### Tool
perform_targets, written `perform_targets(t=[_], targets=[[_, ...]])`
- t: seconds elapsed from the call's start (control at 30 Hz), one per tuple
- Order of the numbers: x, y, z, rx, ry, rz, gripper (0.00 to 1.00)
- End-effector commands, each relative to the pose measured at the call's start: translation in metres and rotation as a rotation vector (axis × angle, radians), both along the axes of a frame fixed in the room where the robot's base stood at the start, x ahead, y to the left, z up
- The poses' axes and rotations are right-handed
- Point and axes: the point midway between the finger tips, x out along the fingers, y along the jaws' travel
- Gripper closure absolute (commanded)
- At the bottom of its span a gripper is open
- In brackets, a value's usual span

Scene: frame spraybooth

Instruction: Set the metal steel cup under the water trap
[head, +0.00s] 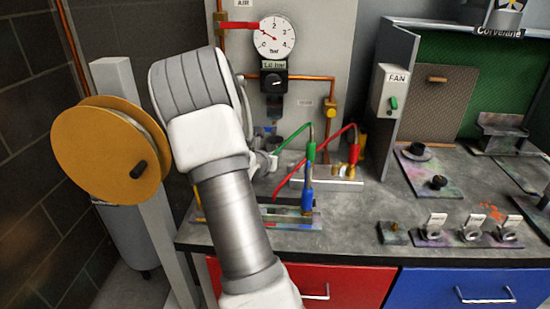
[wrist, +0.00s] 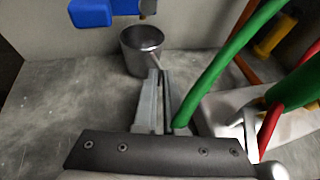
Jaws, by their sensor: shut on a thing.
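The steel cup (wrist: 140,58) is a small grey metal cup, upright in the wrist view, with its handle reaching toward me. My gripper (wrist: 157,80) is shut on the cup's handle; my wrist hides part of it in the head view. The water trap (head: 275,107) hangs dark below the regulator on the back panel. At the top of the wrist view, a blue part with a brass-coloured fitting (wrist: 148,7) hangs over the cup's far rim, apart from it. I cannot tell whether the cup's base touches the bench.
A green hose (wrist: 222,68) and a red hose (head: 318,160) arch close on the right of my gripper. A blue-handled tool (head: 307,196) stands on the bench in front. The pressure gauge (head: 275,37) is above. Bare bench (wrist: 55,115) lies left of the cup.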

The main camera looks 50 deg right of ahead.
Motion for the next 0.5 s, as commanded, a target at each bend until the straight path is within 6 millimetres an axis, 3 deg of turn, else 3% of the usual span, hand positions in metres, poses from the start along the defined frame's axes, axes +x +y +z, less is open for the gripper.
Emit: perform_targets(t=[0.5], targets=[[-0.0003,-0.0001,-0.0034,0.000,0.000,0.000,1.00]])
